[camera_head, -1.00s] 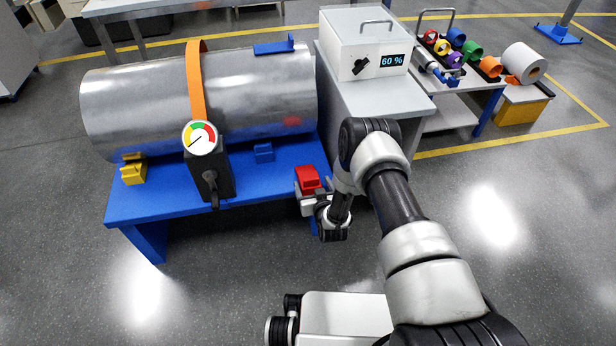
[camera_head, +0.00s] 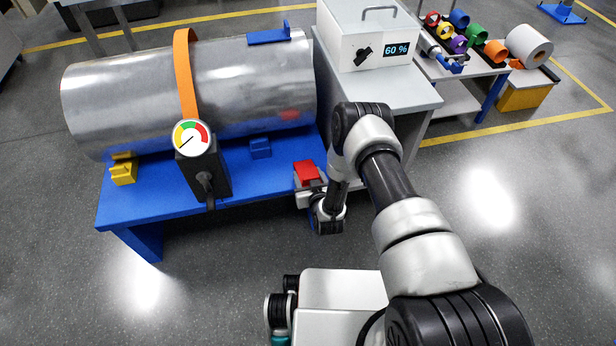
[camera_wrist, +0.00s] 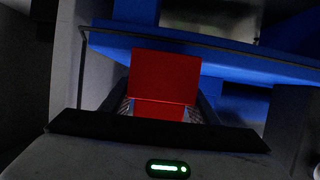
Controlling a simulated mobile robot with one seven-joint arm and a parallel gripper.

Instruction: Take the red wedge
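The red wedge (camera_head: 307,173) sits at the right front corner of the blue bench (camera_head: 240,193). In the wrist view the red wedge (camera_wrist: 165,80) fills the middle, with its near face toward the camera. My gripper (camera_head: 310,193) is at the bench's front edge, right at the wedge. In the wrist view my gripper (camera_wrist: 163,108) has one textured finger pad on each side of the wedge. The inner pad faces show, and the fingers look apart around it. The fingertips are partly hidden, so contact is hard to tell.
A large metal cylinder (camera_head: 235,85) with an orange strap (camera_head: 185,75) lies on the bench. A white control box (camera_head: 350,25) stands on a grey table at right.

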